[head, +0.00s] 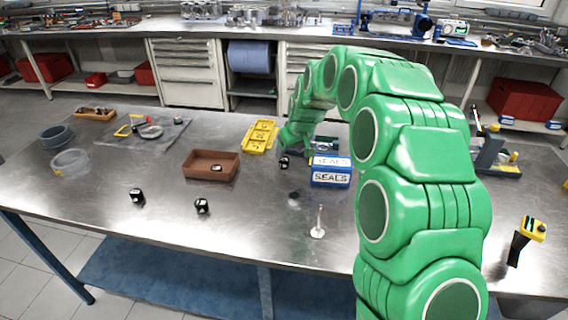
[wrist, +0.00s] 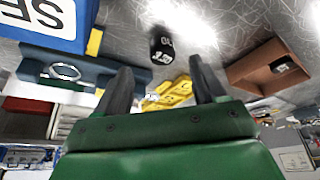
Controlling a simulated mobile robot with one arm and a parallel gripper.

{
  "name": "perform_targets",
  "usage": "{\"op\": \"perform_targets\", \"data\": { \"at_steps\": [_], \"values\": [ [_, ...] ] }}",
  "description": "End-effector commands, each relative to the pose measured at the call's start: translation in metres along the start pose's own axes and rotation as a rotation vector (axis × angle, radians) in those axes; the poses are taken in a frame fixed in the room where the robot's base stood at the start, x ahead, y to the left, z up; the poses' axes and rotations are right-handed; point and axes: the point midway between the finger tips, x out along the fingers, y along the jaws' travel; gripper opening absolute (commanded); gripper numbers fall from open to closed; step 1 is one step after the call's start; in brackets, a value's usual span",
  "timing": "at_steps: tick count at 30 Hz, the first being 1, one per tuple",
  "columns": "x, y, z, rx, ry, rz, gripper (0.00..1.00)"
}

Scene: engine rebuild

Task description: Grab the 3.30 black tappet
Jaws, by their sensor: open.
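A black tappet with white markings (wrist: 162,45) lies just beyond and between the fingertips of my gripper (wrist: 160,66) in the wrist view. Its marking is partly legible, but I cannot be sure it reads 3.30. The fingers are apart with nothing between them. In the head view this tappet (head: 284,162) is on the bench beside the blue seals box, just below my gripper, which is partly hidden by my green arm. Other black tappets stand at the front left (head: 137,195) and front middle (head: 201,205). Another (head: 217,168) is in the brown tray.
The blue seals box (head: 331,180) stands right of the near tappet. The yellow tray (head: 260,136) is behind it, and the brown tray (head: 210,175) is to the left. A valve (head: 318,224) stands in front. The bench is clear between the front tappets and the valve.

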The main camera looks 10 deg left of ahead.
Motion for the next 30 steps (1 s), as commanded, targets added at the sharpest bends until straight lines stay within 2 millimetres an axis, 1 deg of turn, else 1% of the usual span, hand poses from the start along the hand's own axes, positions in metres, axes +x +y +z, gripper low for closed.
{"op": "perform_targets", "data": {
  "at_steps": [1, 3, 8, 11, 21, 24, 30],
  "values": [
    [0.005, 0.0, 0.0, 0.0, -0.001, -0.001, 0.7],
    [0.01, 0.0, 0.0, 0.0, -0.001, 0.0, 0.7],
    [0.015, 0.0, -0.001, 0.0, 0.0, 0.0, 0.7],
    [0.021, -0.001, -0.002, 0.0, 0.0, 0.0, 0.7],
    [0.059, -0.003, -0.004, 0.0, -0.003, -0.001, 0.7],
    [0.063, -0.003, -0.005, 0.0, -0.001, -0.001, 0.7],
    [0.063, -0.003, -0.005, 0.0, 0.0, 0.0, 0.7]
  ]
}}
